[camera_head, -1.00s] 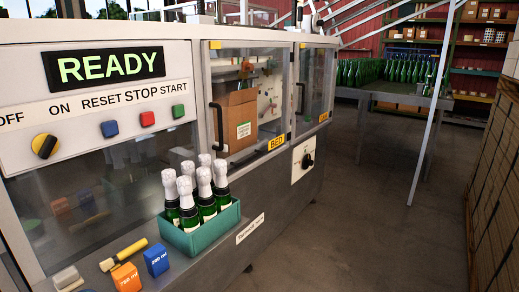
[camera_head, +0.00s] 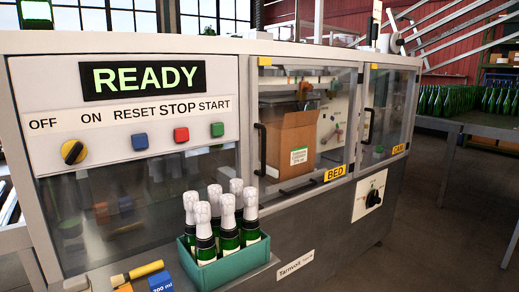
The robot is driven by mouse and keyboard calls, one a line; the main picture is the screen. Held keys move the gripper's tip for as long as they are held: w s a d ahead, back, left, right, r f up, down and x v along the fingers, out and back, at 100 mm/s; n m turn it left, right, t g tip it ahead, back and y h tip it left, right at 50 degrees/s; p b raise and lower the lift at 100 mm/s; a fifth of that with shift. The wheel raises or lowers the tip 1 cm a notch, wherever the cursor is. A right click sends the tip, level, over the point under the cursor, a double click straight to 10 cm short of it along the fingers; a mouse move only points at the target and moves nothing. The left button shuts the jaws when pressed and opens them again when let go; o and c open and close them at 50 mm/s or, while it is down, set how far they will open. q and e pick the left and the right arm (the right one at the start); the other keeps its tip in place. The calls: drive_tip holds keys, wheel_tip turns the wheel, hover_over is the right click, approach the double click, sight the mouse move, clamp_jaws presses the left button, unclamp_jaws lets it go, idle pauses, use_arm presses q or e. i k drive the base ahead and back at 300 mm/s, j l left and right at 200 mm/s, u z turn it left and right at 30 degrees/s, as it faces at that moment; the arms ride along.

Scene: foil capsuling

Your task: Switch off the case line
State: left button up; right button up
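The case line machine (camera_head: 330,52) fills the middle of the view. Its display (camera_head: 143,77) reads READY in green. Below it, a label strip (camera_head: 60,124) reads OFF, ON, RESET, STOP, START. A yellow and black rotary knob (camera_head: 74,152) sits under OFF and ON, its black bar tilted. A blue button (camera_head: 139,141), a red button (camera_head: 181,135) and a green button (camera_head: 217,130) sit under RESET, STOP and START. A second black rotary switch (camera_head: 373,198) is on a white plate at the right. Neither gripper is in view.
A teal crate (camera_head: 226,268) of foil-topped bottles stands on the front ledge, with a yellow-handled tool (camera_head: 138,272) and a blue block (camera_head: 162,283) beside it. A cardboard box (camera_head: 292,146) is behind the BED door (camera_head: 262,150). Floor (camera_head: 447,210) is open at the right.

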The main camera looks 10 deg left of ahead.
sight(73, 151)
drive_tip(key=u, duration=1.35)
